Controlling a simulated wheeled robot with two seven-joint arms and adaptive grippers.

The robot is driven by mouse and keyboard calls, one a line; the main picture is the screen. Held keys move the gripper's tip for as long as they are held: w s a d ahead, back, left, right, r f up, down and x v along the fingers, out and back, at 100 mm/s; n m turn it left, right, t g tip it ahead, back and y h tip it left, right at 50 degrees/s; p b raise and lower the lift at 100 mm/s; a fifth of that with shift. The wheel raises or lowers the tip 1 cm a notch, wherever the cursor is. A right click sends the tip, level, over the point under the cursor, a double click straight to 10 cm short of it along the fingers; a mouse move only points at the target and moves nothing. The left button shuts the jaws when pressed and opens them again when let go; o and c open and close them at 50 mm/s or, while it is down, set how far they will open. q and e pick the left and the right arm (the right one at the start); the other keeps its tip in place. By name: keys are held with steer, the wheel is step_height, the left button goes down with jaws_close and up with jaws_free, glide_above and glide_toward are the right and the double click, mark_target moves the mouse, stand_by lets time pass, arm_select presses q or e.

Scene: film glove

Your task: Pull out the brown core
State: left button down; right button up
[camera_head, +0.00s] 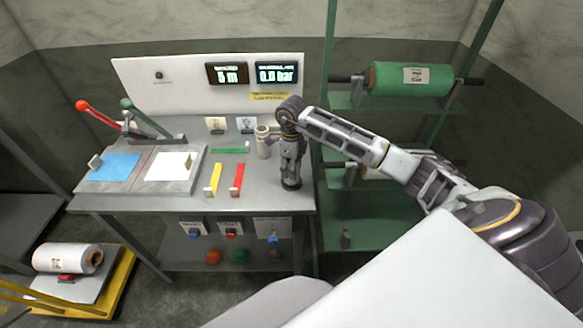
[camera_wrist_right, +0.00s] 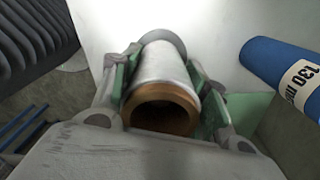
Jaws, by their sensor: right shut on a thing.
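In the right wrist view a white roll (camera_wrist_right: 162,70) lies between the fingers of my right gripper (camera_wrist_right: 160,60). The brown core (camera_wrist_right: 160,108) shows as a ring at the roll's near end, with a dark hollow inside; the rest of it is hidden. The green-padded fingers are shut on the roll's two sides. In the head view my right gripper (camera_head: 291,184) points down over the right end of the grey workbench (camera_head: 130,203). The roll in it cannot be made out there. My left gripper is not in view.
A pale upright cylinder (camera_head: 263,142) stands just left of my right gripper. A green rack (camera_head: 360,208) with a green roll (camera_head: 412,78) is at the right. A blue roll (camera_wrist_right: 285,72) shows in the wrist view. Another white roll (camera_head: 68,258) lies at lower left.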

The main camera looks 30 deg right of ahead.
steer(key=shift+r+p, duration=3.1)
steer(key=shift+r, duration=3.05)
steer(key=shift+r, duration=0.2)
steer(key=shift+r, duration=1.35)
